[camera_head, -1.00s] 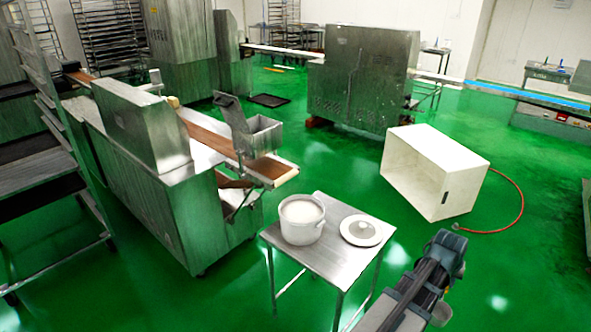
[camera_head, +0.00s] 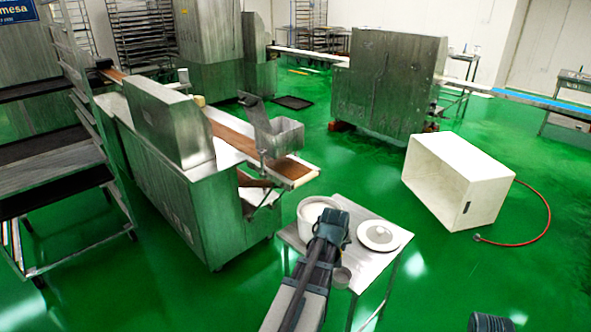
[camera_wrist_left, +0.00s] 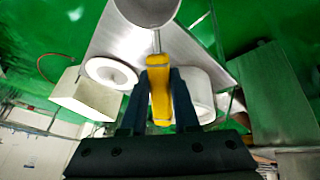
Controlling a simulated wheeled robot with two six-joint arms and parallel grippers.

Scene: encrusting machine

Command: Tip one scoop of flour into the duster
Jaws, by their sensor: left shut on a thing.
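My left gripper (camera_head: 333,232) is above the small table, partly in front of the white pot (camera_head: 306,213). It is shut on the yellow handle (camera_wrist_left: 159,92) of a scoop. The scoop's round grey cup (camera_head: 341,278) hangs near the table's front edge; it also shows at the top of the left wrist view (camera_wrist_left: 150,8). I cannot tell what is in the cup. The pot's pale contents are mostly hidden by my arm. The duster, a metal box (camera_head: 280,139), sits over the belt end of the machine.
The round lid (camera_head: 378,236) lies on the small metal table (camera_head: 374,262), right of the pot. The large machine (camera_head: 195,185) stands to the left. A white open crate (camera_head: 458,180) and a red hose (camera_head: 549,216) lie on the green floor at right.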

